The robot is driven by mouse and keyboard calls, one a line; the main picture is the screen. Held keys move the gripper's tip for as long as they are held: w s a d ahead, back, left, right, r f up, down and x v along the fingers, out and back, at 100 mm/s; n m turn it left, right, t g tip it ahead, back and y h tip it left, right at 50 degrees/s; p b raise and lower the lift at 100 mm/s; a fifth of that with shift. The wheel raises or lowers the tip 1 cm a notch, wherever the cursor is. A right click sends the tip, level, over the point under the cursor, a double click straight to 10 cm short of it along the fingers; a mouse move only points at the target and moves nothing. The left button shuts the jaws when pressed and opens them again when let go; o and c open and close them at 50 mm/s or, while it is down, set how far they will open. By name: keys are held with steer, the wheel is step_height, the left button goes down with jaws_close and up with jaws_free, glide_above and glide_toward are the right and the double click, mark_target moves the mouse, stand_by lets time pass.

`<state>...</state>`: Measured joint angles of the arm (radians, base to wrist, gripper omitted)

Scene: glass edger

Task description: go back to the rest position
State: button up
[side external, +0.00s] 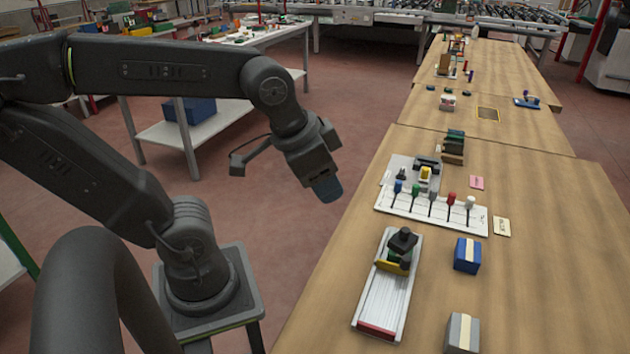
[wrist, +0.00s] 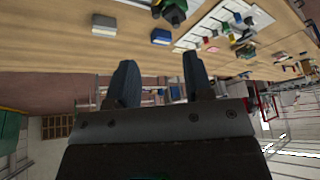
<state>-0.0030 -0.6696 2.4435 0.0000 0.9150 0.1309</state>
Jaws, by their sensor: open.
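My gripper (side external: 328,190) hangs in the air over the floor, just left of the wooden workbench (side external: 545,290), pointing down and slightly right. In the wrist view its two dark blue fingers (wrist: 158,80) stand apart with nothing between them. The gripper touches nothing on the bench. My arm is raised and bent, with its base on a stand left of the bench.
On the near bench are a white sliding fixture (side external: 385,300), a white rack with several coloured-top tools (side external: 430,212), a blue block (side external: 467,256) and a grey block (side external: 461,333). A white table (side external: 215,115) stands behind my arm. The floor between is clear.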

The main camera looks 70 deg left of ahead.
steer(key=shift+s+f+n, duration=0.25)
steer(key=shift+s+n, duration=0.45)
steer(key=shift+s, duration=0.05)
